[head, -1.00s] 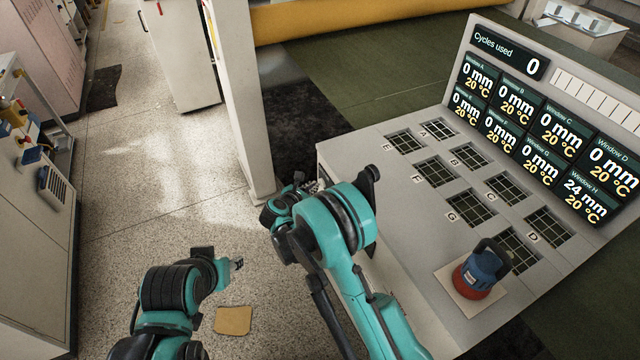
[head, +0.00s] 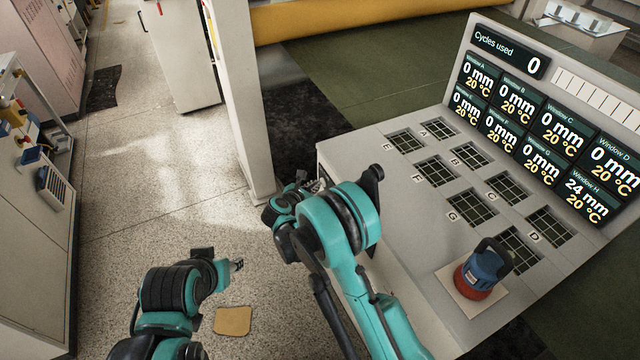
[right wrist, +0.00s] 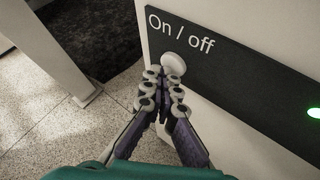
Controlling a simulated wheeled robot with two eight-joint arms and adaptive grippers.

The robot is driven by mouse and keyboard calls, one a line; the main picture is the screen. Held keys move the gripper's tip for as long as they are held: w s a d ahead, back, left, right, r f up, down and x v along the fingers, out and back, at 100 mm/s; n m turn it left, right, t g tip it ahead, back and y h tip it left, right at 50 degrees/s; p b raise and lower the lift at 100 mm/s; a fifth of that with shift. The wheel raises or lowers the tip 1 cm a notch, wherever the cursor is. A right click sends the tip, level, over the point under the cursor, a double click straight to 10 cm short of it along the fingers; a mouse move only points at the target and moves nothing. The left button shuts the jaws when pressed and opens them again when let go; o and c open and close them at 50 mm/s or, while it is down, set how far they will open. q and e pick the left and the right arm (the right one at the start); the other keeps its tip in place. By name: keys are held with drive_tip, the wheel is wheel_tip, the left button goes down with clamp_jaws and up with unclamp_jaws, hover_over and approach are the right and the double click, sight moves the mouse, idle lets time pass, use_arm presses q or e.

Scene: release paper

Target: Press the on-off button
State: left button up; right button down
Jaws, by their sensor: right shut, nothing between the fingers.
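The on-off button (right wrist: 174,63) is a round white knob on a dark panel (right wrist: 225,75) marked "On / off", in the right wrist view. My right gripper (right wrist: 164,76) is shut and empty, its fingertips right at the button's lower left edge. I cannot tell whether they touch it. In the head view my right gripper (head: 314,186) is at the left side of the grey console (head: 400,255), partly hidden by my arm; the button is out of sight there. My left gripper (head: 237,264) is low over the floor, away from the console, too small to judge.
A green light (right wrist: 314,112) glows on the panel's right. The console top holds several gridded windows (head: 471,207) and a blue and red tool (head: 482,270) on a tan square. A display (head: 550,120) stands behind, reading 0 cycles used. A white post (head: 240,100) stands left of the console.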

drive_tip(key=shift+s+a, duration=0.1)
drive_tip(key=shift+a, duration=0.2)
drive_tip(key=a, duration=0.1)
drive_tip(key=s+a, duration=0.1)
drive_tip(key=a, duration=0.1)
drive_tip(key=s+a+b, duration=0.1)
drive_tip(key=a, duration=0.1)
drive_tip(key=shift+s+a, duration=0.15)
drive_tip(key=shift+a, duration=0.1)
drive_tip(key=shift+r, duration=0.1)
idle(0.4)
